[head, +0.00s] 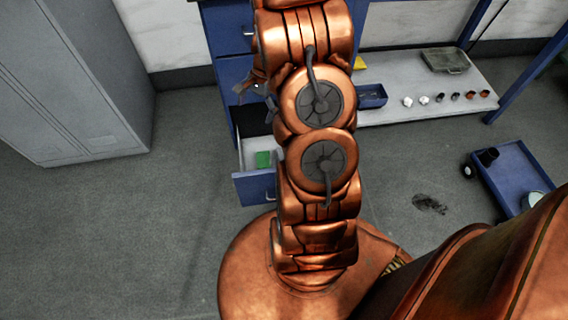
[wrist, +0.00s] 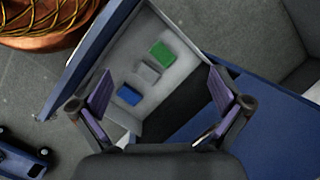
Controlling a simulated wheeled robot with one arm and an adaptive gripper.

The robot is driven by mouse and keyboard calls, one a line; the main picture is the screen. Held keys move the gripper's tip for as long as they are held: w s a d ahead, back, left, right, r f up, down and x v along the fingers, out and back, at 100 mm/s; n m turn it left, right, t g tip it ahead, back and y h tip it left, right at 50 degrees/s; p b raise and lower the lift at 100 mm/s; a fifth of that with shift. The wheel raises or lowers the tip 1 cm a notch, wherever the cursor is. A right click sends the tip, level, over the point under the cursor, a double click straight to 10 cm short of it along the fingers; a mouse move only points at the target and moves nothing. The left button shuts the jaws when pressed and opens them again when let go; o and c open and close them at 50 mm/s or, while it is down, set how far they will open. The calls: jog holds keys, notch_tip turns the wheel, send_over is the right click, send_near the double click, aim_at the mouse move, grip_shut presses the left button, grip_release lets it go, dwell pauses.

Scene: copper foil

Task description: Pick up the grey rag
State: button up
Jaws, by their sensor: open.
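The grey rag (wrist: 148,71) is a small folded square lying in an open drawer (wrist: 183,42) in the wrist view. It lies between a green rag (wrist: 161,54) and a blue rag (wrist: 129,95). My gripper (wrist: 160,82) is open and empty, with its fingers on either side of the row of rags in the picture, apart from them. In the head view the open drawer (head: 254,190) shows with the green rag (head: 263,159) in it. The grey rag is not visible there. Most of my gripper is hidden behind my arm.
The drawer belongs to a blue cabinet (head: 232,75). A grey locker (head: 75,80) stands at left. A workbench (head: 430,90) with several small parts and a blue bin (head: 371,96) is at right. A blue cart (head: 515,172) stands on the floor, which is clear at left.

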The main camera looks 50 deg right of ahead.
jog(key=s+d+f+m+b, duration=0.1)
jog(key=d+f+m+b, duration=0.1)
jog(key=f, duration=0.8)
jog(key=d+f+m+t+b, duration=0.1)
jog(key=d+f+m+b, duration=0.2)
jog(key=d+f, duration=0.4)
jog(key=s+d+f+m+t+b, duration=0.1)
jog(key=d+f+m+b, duration=0.2)
jog(key=f, duration=1)
jog(key=shift+s+d+b, duration=0.3)
jog(key=shift+d+b, duration=0.65)
jog(key=shift+b, duration=0.15)
jog(key=shift+f, duration=0.7)
jog(key=shift+b+x, duration=1.55)
jog(key=shift+x, duration=1.85)
jog(key=shift+a, duration=0.15)
jog(key=shift+r, duration=0.1)
jog(key=c, duration=0.8)
notch_tip(320, 180, up, 10)
jog(key=p, duration=0.3)
